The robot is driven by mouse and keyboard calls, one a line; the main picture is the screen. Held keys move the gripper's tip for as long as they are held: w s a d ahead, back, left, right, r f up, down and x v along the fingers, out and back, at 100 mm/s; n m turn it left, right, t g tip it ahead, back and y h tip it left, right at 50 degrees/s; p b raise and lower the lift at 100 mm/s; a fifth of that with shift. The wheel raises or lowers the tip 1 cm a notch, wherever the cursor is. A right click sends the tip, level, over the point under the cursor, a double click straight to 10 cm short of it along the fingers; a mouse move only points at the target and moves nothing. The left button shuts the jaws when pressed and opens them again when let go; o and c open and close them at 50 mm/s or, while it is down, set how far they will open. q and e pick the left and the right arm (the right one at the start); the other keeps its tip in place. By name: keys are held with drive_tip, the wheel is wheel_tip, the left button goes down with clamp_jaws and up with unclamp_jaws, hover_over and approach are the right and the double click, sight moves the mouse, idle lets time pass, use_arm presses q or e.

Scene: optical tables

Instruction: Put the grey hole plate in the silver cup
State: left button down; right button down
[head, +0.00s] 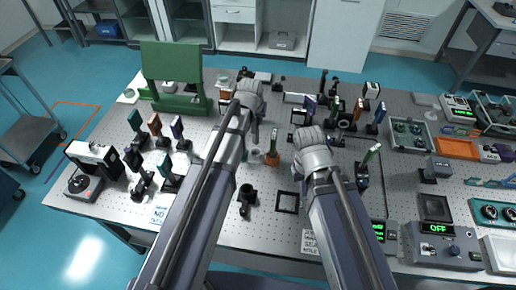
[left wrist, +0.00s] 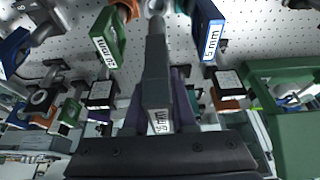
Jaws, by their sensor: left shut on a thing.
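My left gripper (head: 254,122) is over the middle of the perforated table, pointing down. In the left wrist view it is shut on the grey hole plate (left wrist: 156,75), a long narrow grey piece with a white millimetre label near the jaws. The plate's far end reaches toward a small pale ring at the top edge, apparently the silver cup (left wrist: 156,6). In the head view a small silvery round piece, likely this cup (head: 256,156), stands just below the left gripper. I cannot tell whether plate and cup touch. My right gripper (head: 311,140) is farther right; its fingers are hidden.
An orange holder (head: 272,148) stands close right of the cup. A black post mount (head: 246,193) and black square frame (head: 287,202) lie nearer. Several coloured plates on mounts stand left and right. A green frame (head: 172,72) stands at the back left.

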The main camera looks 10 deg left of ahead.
sight(256, 137)
use_arm(q)
drive_tip(key=shift+w, duration=0.2)
drive_tip(key=shift+s+r, duration=0.15)
drive_tip(key=shift+f, duration=0.2)
wheel_tip(256, 137, down, 10)
drive_tip(key=b, duration=1)
drive_tip(key=shift+r, duration=0.2)
drive_tip(key=shift+f, duration=0.1)
drive_tip(key=shift+f+b, duration=0.15)
drive_tip(key=shift+b, duration=0.15)
drive_tip(key=c, duration=0.7)
unclamp_jaws()
